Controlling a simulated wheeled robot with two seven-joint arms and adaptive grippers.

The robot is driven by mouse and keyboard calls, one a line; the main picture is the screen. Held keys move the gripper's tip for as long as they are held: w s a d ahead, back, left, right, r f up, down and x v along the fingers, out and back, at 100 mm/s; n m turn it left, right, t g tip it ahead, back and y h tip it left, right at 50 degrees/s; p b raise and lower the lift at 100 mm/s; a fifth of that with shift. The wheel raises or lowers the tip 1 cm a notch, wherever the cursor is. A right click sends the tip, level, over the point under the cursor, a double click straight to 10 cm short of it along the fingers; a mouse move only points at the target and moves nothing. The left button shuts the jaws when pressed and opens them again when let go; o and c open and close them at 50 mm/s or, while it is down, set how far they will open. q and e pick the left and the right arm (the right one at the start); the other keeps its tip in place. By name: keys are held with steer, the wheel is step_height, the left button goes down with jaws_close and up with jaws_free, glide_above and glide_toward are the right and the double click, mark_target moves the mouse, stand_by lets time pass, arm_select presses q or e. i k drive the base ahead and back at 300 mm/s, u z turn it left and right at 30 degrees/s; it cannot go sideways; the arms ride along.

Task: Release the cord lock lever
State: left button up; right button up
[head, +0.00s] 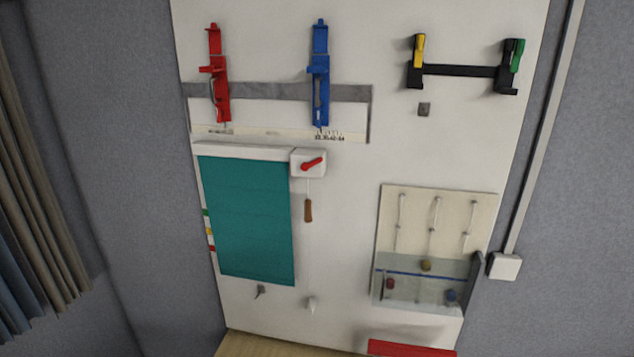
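A small white cord lock box (299,168) is fixed on the white wall board, at the top right corner of a teal roller blind (245,220). A red lever (313,163) sits on the face of the box, tilted with its right end slightly higher. A thin cord hangs below the box with a brown wooden handle (308,211) on it. A pale weight or tassel (311,304) hangs lower down. Neither of my grippers shows in the head view.
Red (217,75) and blue (319,75) latch pieces are mounted above. A black bar (460,71) with yellow and green levers is at upper right. A panel with several hooks and a clear pocket (415,283) is at lower right.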

mark_target(305, 165)
steer(key=k, duration=0.75)
steer(key=u, duration=0.75)
steer(key=i, duration=1.25)
steer(key=z, duration=0.55)
